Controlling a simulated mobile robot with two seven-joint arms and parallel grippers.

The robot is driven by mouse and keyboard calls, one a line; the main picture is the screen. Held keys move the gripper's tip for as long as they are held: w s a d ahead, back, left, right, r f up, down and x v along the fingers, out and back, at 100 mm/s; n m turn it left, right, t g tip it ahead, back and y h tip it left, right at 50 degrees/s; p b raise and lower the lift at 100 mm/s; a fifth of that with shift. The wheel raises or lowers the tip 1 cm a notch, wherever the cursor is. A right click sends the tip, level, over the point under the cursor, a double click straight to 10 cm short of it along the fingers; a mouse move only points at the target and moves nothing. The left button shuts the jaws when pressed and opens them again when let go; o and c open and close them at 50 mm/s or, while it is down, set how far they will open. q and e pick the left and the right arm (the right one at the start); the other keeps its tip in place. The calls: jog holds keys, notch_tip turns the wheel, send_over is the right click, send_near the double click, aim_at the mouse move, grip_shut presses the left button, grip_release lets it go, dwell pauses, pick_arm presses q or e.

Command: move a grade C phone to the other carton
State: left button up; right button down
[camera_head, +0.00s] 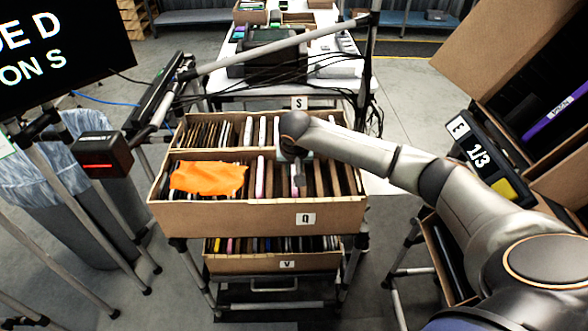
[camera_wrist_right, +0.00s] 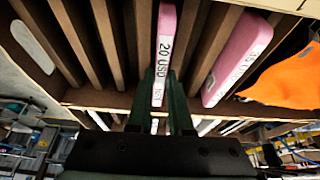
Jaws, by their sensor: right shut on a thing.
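My right gripper (camera_head: 298,181) reaches down into the front carton (camera_head: 250,216), labelled Q. In the right wrist view, its dark fingers (camera_wrist_right: 164,98) are shut on a pink phone (camera_wrist_right: 165,40) with a white "20 USD" label. The phone stands on edge among brown dividers; whether it is lifted is unclear. A second pink phone (camera_wrist_right: 240,58) with a white label stands nearby, also showing in the head view (camera_head: 260,177). Another carton (camera_head: 330,117), labelled S, stands directly behind. I cannot read a grade. My left gripper is out of view.
An orange cloth (camera_head: 207,177) lies over the left part of carton Q. Carton V (camera_head: 285,263) sits on a lower shelf. A scanner (camera_head: 101,152) and metal poles stand at left. Tilted cartons with a 1/3 display (camera_head: 478,153) stand at right.

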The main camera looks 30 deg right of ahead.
jog(key=shift+f, duration=0.25)
dwell(0.4)
jog(key=c, duration=0.8)
grip_release()
jog(key=shift+o, duration=0.2)
jog(key=w+d+p+v, duration=0.1)
jog(key=p+v, duration=0.1)
jog(key=v, duration=0.8)
jog(key=w+r+p+v, duration=0.1)
jog(key=p+v, duration=0.2)
jog(key=v, duration=0.8)
jog(key=shift+w+d+p, duration=0.3)
jog(key=shift+w+d, duration=0.05)
jog(key=shift+d, duration=0.05)
